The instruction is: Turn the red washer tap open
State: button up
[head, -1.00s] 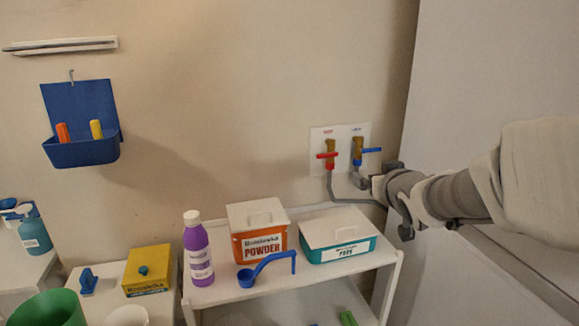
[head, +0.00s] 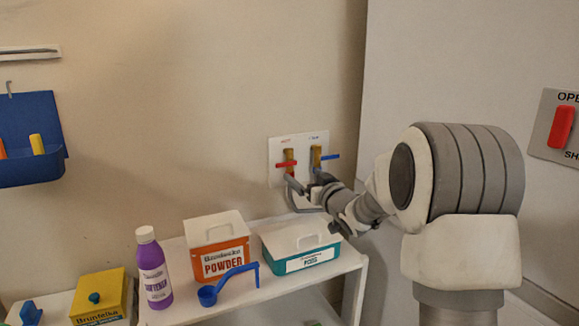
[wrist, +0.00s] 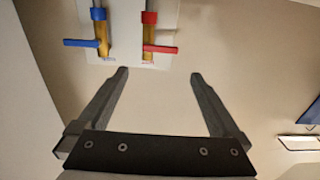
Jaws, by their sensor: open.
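The red washer tap (head: 286,164) is on a white wall plate under a label. Its red lever lies crosswise over a brass body. In the wrist view the red tap (wrist: 160,48) is at top centre, beyond my fingertips. The blue tap (head: 330,157) is just right of it on the same plate; in the wrist view the blue tap (wrist: 92,43) is at the left. My gripper (head: 303,180) is in front of and slightly below the taps. In the wrist view my gripper (wrist: 158,76) is open and empty, with the red lever ahead of the gap, apart from both fingers.
A shelf (head: 345,272) below holds an orange powder box (head: 218,262), a teal box (head: 305,262), a blue scoop (head: 208,295) and a purple bottle (head: 153,275). Grey hoses (head: 295,203) hang under the taps. A red lever (head: 562,127) is on a panel at far right.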

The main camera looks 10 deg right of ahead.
aim_at(287, 163)
jog(key=x, duration=1)
jog(key=shift+c, duration=0.2)
jog(key=c, duration=1)
jog(key=shift+f, duration=0.1)
jog(key=shift+c, duration=0.2)
